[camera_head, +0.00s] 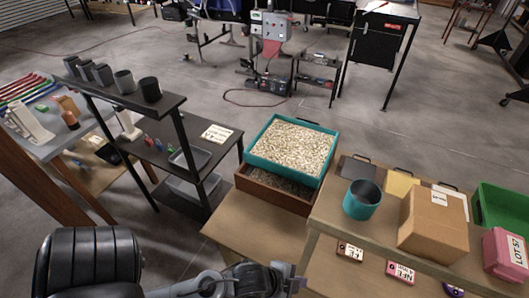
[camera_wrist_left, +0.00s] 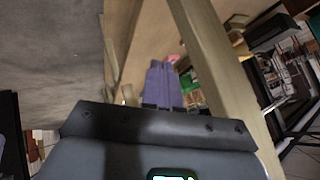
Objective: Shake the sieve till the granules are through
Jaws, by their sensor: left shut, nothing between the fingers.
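The sieve (camera_head: 281,172) is a teal square frame in the head view, filled with pale granules (camera_head: 292,146). It sits on a brown wooden box (camera_head: 268,192), slightly offset, so a strip of the box's dark inside shows at the front. My left gripper (camera_head: 290,281) is at the bottom edge of the head view, in front of the sieve and clear of it. Its purple fingers (camera_wrist_left: 163,86) are shut and empty in the left wrist view. My right gripper is not in view. How much has fallen through is hidden.
Right of the sieve, a wooden bench holds a teal cup (camera_head: 362,200), a cardboard box (camera_head: 433,226), a green bin (camera_head: 499,208) and a pink box (camera_head: 505,254). A dark shelf (camera_head: 130,98) with several cups stands left. The tan tabletop (camera_head: 250,236) before the sieve is clear.

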